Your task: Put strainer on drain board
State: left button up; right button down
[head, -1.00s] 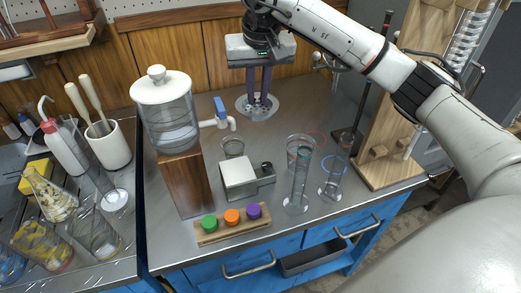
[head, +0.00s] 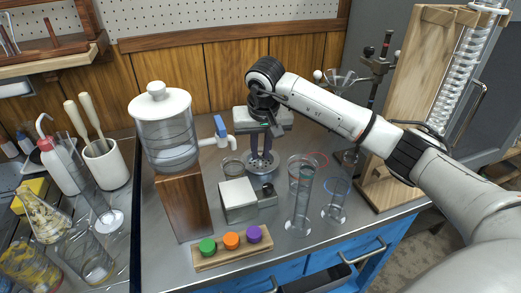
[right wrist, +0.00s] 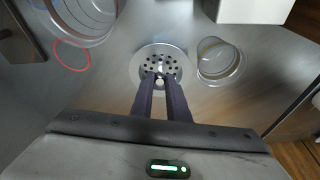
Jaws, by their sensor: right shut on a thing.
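The strainer is a round metal disc with holes and a small centre knob. It shows in the head view (head: 262,166) behind the small white-topped box, and in the right wrist view (right wrist: 176,62). My right gripper (head: 262,152) is above it, its two dark fingers shut on the knob, as the right wrist view (right wrist: 160,86) also shows. I cannot tell how high the disc is above the steel bench. The drain board appears to be the surface at the left (head: 119,262), holding glassware, with a dark edge toward the bench. My left gripper is out of view.
A lidded glass reservoir (head: 165,130) on a wooden block (head: 183,208) stands between strainer and left surface. A white-topped box (head: 238,193), a clear beaker (head: 232,168), a glass cylinder (head: 299,205) and a rack of coloured stoppers (head: 232,248) are close by. A wooden condenser stand is at right.

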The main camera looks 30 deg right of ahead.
jog(key=c, duration=2.2)
grip_release()
jog(key=shift+f, duration=0.15)
jog(key=o, duration=0.5)
